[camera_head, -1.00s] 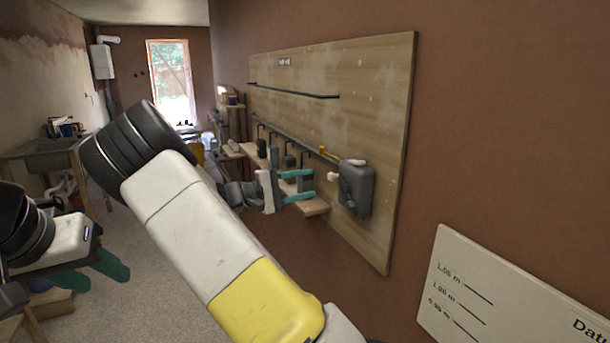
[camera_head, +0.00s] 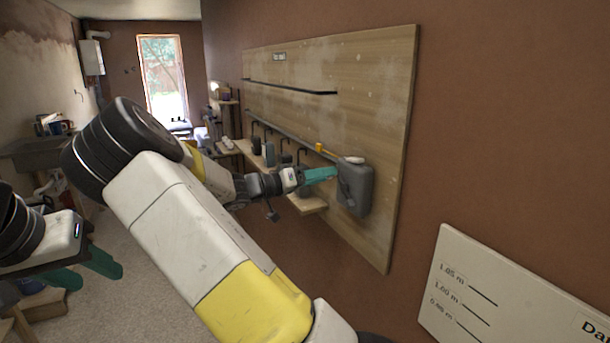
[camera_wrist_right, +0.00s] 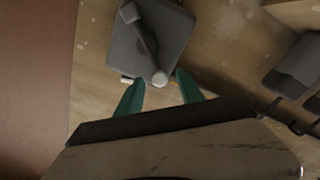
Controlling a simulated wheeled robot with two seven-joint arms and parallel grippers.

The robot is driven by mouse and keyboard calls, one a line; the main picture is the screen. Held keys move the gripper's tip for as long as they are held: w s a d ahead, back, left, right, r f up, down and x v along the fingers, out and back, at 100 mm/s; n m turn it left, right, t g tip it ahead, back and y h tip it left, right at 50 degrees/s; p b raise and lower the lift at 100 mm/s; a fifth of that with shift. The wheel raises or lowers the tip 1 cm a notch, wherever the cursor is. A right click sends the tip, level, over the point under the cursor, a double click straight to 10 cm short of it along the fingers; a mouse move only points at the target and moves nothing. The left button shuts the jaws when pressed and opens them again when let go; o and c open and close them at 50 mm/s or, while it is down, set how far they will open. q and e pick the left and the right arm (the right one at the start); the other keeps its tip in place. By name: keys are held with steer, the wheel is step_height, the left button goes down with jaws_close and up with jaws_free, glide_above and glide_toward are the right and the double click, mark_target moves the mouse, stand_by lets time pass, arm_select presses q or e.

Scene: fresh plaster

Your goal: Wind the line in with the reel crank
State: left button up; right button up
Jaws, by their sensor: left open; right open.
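The reel is a grey box (camera_head: 356,190) mounted on the wooden wall board. In the right wrist view the reel (camera_wrist_right: 165,40) fills the top middle, with its grey crank arm (camera_wrist_right: 143,36) across its face and a pale round knob (camera_wrist_right: 160,79) at the arm's lower end. My right gripper (camera_head: 328,174) is open at the reel's left side. In the wrist view its teal fingertips (camera_wrist_right: 160,77) stand on either side of the knob; contact cannot be told. My left gripper (camera_head: 88,272) is open and empty at lower left, far from the reel.
A small shelf (camera_head: 309,205) juts out below. A white datum board (camera_head: 500,295) is at lower right. The floor at left is partly clear.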

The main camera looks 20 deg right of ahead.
steer(key=shift+d, duration=1.05)
steer(key=shift+c, duration=0.5)
jaws_close()
steer(key=shift+w, duration=0.1)
